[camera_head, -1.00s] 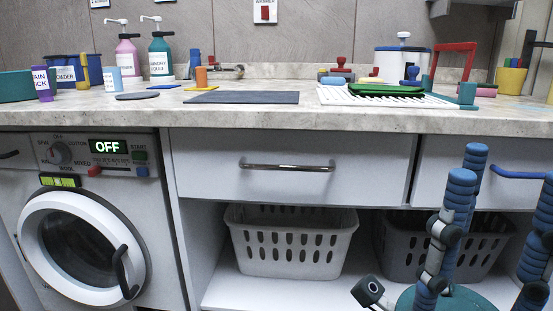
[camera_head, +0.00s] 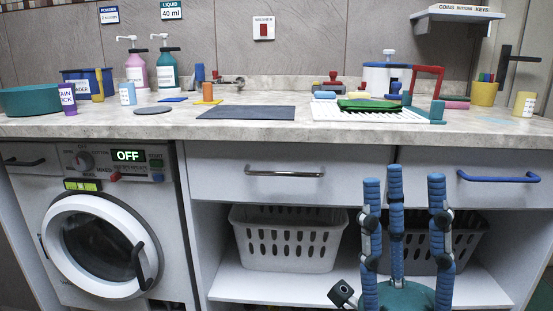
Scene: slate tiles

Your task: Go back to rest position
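My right gripper (camera_head: 402,185) is at the lower right, in front of the open shelf below the counter. Its blue ribbed fingers point straight up and stand apart, with nothing between them. My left gripper is not in view.
The stone counter (camera_head: 150,133) carries bottles, a dark mat (camera_head: 245,113) and a white drying rack (camera_head: 330,112). Below are a shut washing machine (camera_head: 95,245), shut drawers, a white basket (camera_head: 290,240) and a grey basket (camera_head: 465,240). A wall shelf (camera_head: 458,14) is upper right.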

